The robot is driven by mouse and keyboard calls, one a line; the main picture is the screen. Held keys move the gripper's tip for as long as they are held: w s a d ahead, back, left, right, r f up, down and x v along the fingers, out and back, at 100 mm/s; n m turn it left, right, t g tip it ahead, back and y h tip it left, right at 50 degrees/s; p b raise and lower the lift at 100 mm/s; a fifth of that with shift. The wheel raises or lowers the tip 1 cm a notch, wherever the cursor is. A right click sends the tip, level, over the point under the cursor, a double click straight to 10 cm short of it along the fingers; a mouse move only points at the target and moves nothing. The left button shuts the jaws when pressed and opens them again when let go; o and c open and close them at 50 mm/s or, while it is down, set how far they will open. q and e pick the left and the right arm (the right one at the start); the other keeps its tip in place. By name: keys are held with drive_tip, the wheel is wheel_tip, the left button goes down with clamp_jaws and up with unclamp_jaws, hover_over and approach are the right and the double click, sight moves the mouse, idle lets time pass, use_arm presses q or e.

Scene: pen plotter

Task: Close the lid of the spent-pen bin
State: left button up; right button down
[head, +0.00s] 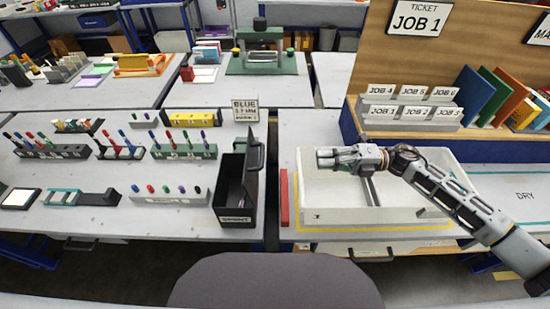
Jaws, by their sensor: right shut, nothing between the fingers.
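The spent-pen bin (236,219) is a black open-topped box labelled SPENT, near the front right corner of the left table. Its lid (255,149) stands raised, upright at the bin's right rear side. A pen or two seems to lie in the dark inside, too dim to tell well. My right gripper (321,158) is shut and empty. It hangs over the white tray's left part, to the right of the bin and apart from the lid. My left gripper is not in view.
The white plotter tray (331,217) lies right of the bin, with a red bar (284,197) between them. A BLUE sign (245,110) stands behind the lid. Pen racks (170,197) stand left of the bin. A job-card rack (409,115) is at the right rear.

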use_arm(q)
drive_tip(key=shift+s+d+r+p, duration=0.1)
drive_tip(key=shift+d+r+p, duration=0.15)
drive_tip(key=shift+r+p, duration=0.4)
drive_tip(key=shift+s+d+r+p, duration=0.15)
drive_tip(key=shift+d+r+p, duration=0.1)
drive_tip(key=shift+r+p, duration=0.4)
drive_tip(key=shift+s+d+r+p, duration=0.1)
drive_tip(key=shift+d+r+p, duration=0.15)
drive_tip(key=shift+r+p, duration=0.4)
use_arm(e)
drive_tip(key=a, duration=1.4)
drive_tip(key=shift+s+r, duration=0.15)
drive_tip(key=shift+r, duration=0.05)
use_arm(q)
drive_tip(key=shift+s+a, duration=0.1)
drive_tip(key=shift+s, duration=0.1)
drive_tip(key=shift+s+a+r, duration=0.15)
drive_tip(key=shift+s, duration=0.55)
use_arm(e)
drive_tip(key=shift+a+r, duration=0.15)
drive_tip(key=shift+a, duration=0.1)
